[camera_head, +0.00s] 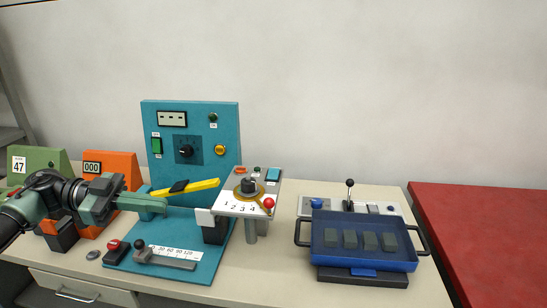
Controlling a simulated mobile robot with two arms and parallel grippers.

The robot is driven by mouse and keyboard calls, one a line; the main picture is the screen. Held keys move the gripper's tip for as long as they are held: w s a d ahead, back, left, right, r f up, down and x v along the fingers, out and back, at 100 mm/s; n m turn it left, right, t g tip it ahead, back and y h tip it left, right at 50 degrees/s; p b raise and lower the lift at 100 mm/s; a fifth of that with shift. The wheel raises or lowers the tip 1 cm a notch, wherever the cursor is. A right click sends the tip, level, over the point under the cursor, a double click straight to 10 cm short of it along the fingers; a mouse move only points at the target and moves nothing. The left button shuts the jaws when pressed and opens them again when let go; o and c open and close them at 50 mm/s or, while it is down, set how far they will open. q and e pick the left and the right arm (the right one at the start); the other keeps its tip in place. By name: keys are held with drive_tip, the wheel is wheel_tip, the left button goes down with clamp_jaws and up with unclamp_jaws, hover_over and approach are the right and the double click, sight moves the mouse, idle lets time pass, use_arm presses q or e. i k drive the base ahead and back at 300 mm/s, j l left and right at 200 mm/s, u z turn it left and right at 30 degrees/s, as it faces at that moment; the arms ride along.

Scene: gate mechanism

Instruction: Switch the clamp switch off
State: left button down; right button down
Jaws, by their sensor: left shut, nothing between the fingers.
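A teal machine (220,130) stands on the table with an upright panel. The panel carries a green rocker switch (156,146), a black knob (185,150) and a yellow button (220,150). A red-topped control (114,246) and a dark-knobbed lever (142,250) sit on its base. No clamp label is readable, so I cannot tell which is the clamp switch. My left gripper (163,207) is shut and empty, pointing right in front of the machine, just below the left end of a yellow bar (200,186). Whether it touches anything is unclear. My right gripper is not in view.
A numbered dial plate (233,206) with a red ball knob (268,203) adjoins the machine on the right. A blue tray (322,258) with several grey blocks stands farther right. Orange (118,160) and green (45,157) boxes are at left. A red surface (480,230) lies far right.

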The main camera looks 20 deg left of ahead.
sight(272, 174)
drive_tip(key=i, duration=1.05)
